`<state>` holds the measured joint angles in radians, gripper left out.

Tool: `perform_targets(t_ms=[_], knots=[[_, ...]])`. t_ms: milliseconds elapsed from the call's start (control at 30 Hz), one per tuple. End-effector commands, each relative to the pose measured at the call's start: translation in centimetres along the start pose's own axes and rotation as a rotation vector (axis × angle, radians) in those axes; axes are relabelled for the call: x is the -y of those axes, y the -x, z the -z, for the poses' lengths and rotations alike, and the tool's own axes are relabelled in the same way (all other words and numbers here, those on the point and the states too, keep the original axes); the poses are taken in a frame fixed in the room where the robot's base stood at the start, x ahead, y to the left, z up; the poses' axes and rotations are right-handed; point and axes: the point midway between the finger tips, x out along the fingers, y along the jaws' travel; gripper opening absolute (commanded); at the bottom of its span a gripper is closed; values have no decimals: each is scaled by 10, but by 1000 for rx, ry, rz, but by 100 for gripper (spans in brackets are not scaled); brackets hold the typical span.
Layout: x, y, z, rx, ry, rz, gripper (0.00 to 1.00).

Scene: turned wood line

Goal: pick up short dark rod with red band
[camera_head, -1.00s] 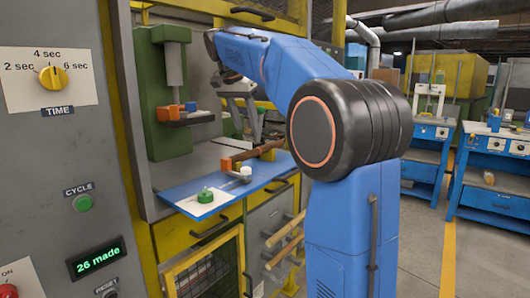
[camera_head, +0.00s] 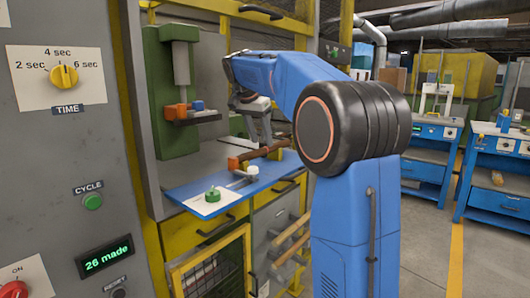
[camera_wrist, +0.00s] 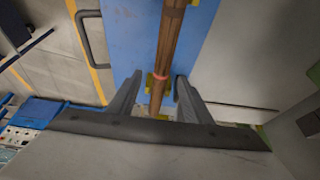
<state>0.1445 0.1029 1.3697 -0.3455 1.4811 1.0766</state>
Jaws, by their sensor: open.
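A brown rod with a red band (camera_wrist: 161,77) runs lengthwise between the fingers of my gripper (camera_wrist: 159,88) in the wrist view. A darker band or end part shows near the top of that view. The fingers are open, one on each side of the rod, with gaps showing. The red band cannot be made out in the head view.
The blue shelf (camera_head: 182,191) carries a green knob (camera_head: 212,194) on a white plate and a small white-topped piece (camera_head: 252,170). A green press (camera_head: 172,95) stands behind to the left. Drawer handles (camera_head: 215,227) jut out below.

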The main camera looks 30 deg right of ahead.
Motion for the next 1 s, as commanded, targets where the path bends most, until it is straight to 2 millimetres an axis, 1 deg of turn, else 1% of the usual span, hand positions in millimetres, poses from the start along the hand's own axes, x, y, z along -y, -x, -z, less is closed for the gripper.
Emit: perform_targets(t_ms=[200, 300, 533, 567, 600, 667, 700, 733, 767, 1000], knots=[[2, -30, 3, 1, -1, -2, 45], [3, -40, 3, 0, 0, -1, 45], [3, -42, 3, 0, 0, 0, 45], [3, -42, 3, 0, 0, 0, 43], [3, -42, 3, 0, 0, 0, 33], [3, -42, 3, 0, 0, 0, 19], [3, -42, 3, 0, 0, 0, 9], [3, -42, 3, 0, 0, 0, 2], [3, -42, 3, 0, 0, 0, 0], [3, -42, 3, 0, 0, 0, 0]])
